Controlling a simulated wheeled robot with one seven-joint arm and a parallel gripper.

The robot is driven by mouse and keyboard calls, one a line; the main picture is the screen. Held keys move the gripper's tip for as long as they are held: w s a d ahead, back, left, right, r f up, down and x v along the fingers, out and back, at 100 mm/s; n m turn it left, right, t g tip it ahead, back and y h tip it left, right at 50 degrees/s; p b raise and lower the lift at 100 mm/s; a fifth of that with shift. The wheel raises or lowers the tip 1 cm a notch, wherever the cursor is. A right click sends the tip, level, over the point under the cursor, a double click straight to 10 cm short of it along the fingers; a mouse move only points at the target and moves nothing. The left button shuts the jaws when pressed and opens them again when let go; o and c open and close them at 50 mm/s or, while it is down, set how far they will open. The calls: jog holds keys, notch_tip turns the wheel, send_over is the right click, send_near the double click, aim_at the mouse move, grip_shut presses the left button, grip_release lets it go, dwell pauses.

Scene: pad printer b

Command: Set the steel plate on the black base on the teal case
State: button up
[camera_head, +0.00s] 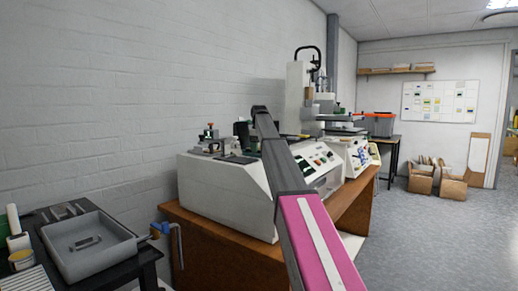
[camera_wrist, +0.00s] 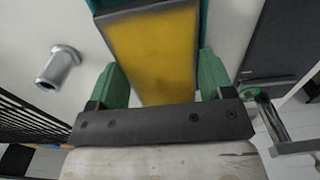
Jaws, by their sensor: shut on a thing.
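In the wrist view my gripper (camera_wrist: 162,82) has its two green fingers against the sides of a flat, yellow-faced plate (camera_wrist: 152,45). It is shut on this plate, which I take to be the steel plate, though its face looks yellow. Teal edges (camera_wrist: 204,14) show beside the plate's far end; I cannot tell whether they belong to the teal case. In the head view my arm crosses the middle and hides part of the machine top, and the plate cannot be made out. I cannot pick out the black base with certainty.
The wrist view shows a small metal cylinder (camera_wrist: 58,68) at left, a black grille (camera_wrist: 35,112), a dark panel (camera_wrist: 275,45) and a metal bracket (camera_wrist: 275,125) at right. The head view shows a white machine (camera_head: 222,190) on a brown table (camera_head: 225,230) and a grey tray (camera_head: 90,262).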

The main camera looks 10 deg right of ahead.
jog(key=shift+s+f, duration=0.15)
jog(key=shift+f, duration=0.55)
dwell(1.1)
jog(key=o, duration=0.7)
jog(key=shift+o, duration=0.3)
jog(key=shift+f, duration=0.1)
jog(key=shift+s, duration=0.1)
jog(key=shift+w+r, duration=0.2)
jog(key=shift+r, duration=1.5)
jog(key=shift+o, duration=1.2)
jog(key=shift+r, duration=2.05)
